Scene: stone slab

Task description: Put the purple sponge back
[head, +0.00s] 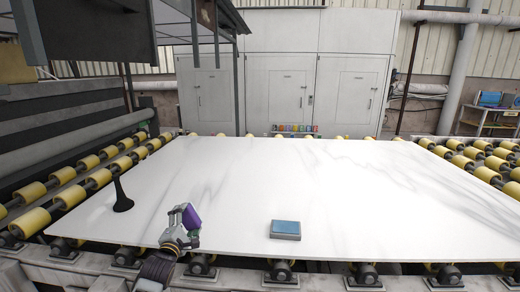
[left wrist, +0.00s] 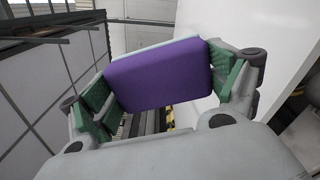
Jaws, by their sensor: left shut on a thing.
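The purple sponge (head: 191,217) is held up above the front left part of the white stone slab (head: 330,180) in the head view. My left gripper (head: 185,222) is shut on it. In the left wrist view the purple sponge (left wrist: 155,75) sits between the green finger pads of my left gripper (left wrist: 165,85), tilted, with a pale layer on its far edge. My right gripper is not in view.
A blue-topped grey block (head: 285,229) lies on the slab near its front edge. A black tool-like item (head: 122,195) stands on the slab at left. Yellow rollers (head: 72,195) flank the slab. Small coloured items (head: 296,129) line its far edge. The slab's middle is clear.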

